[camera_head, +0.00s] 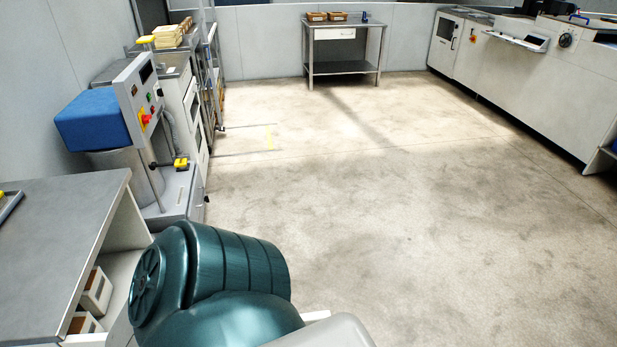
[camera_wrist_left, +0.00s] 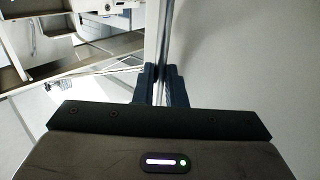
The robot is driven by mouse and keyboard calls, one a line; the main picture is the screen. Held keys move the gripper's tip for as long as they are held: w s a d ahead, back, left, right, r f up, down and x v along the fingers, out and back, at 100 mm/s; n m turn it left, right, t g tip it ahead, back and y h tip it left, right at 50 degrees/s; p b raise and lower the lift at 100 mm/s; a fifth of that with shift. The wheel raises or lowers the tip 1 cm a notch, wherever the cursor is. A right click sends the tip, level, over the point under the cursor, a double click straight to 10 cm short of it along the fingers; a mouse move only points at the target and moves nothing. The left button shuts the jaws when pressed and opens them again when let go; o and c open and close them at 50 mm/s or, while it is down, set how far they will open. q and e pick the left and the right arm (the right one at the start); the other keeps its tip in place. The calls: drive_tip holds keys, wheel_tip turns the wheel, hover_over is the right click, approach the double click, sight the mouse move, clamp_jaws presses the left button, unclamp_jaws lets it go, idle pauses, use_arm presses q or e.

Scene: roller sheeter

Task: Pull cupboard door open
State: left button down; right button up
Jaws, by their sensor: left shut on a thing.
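In the left wrist view my left gripper (camera_wrist_left: 161,76) has its two dark fingers closed on a thin upright metal bar (camera_wrist_left: 163,35). The bar runs up along the edge of a pale flat panel (camera_wrist_left: 240,60), which looks like the cupboard door. I cannot tell whether the bar is a handle or the door's edge. In the head view my teal arm fills the lower middle, and neither gripper shows there. The grey-topped cupboard (camera_head: 60,215) at lower left has an open side; its door is not clearly visible there.
Small boxes (camera_head: 95,290) sit inside the cupboard. A machine with a blue cover (camera_head: 95,120) stands behind it along the left wall. A metal table (camera_head: 343,48) stands at the back and a long pale machine (camera_head: 540,80) at the right. The floor (camera_head: 400,190) between is clear.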

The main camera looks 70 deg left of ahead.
use_arm(q)
drive_tip(key=c, duration=1.5)
unclamp_jaws()
drive_tip(key=b+v, duration=0.3)
drive_tip(key=v, duration=0.8)
drive_tip(key=shift+w, duration=0.1)
